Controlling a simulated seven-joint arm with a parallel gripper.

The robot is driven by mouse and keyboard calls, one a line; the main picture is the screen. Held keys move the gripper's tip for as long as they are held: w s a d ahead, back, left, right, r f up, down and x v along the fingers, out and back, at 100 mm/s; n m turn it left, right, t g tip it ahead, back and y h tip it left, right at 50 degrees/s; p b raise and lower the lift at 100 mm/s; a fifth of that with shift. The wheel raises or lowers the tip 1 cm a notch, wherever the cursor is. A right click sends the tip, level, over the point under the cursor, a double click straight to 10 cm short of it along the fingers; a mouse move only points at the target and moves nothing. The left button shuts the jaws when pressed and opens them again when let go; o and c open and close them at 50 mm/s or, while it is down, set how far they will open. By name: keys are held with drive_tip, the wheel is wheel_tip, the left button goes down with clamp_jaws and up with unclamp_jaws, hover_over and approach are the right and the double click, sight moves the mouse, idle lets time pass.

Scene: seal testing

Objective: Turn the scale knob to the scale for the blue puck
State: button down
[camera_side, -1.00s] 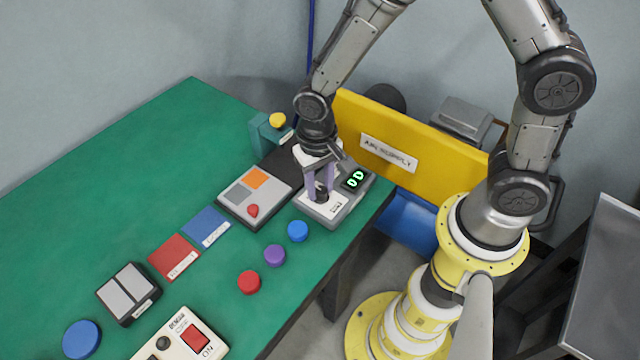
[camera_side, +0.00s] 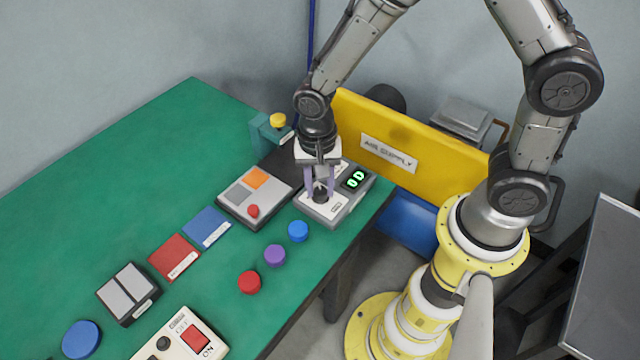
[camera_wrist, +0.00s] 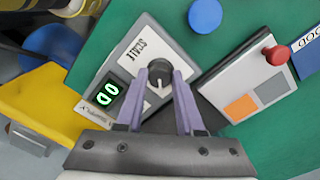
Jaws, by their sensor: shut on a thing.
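The scale knob (camera_wrist: 159,72) is a dark round knob with a pale pointer mark, on a grey and white box (camera_side: 347,208) with a lit green display (camera_side: 355,180). My gripper (camera_side: 319,192) points down over the box, its purple fingers on either side of the knob and shut on it. In the wrist view my gripper (camera_wrist: 160,88) also straddles the knob, and the display (camera_wrist: 108,94) lies to its left. The blue puck (camera_side: 298,230) lies on the green table in front of the box. The scale markings around the knob are too small to read.
A purple puck (camera_side: 274,255) and a red puck (camera_side: 249,281) lie nearby. A panel with an orange square and red knob (camera_side: 253,211) stands left of the scale box. A yellow air supply board (camera_side: 430,145) stands behind. Open green table (camera_side: 110,200) lies left.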

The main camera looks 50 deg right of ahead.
sight(318, 190)
idle(0.3)
drive_tip(key=c, duration=0.5)
unclamp_jaws()
drive_tip(key=shift+c, duration=0.2)
drive_tip(key=shift+r, duration=0.1)
wheel_tip(318, 190, up, 14)
drive_tip(key=shift+w+a, duration=0.15)
drive_tip(key=shift+w, duration=0.05)
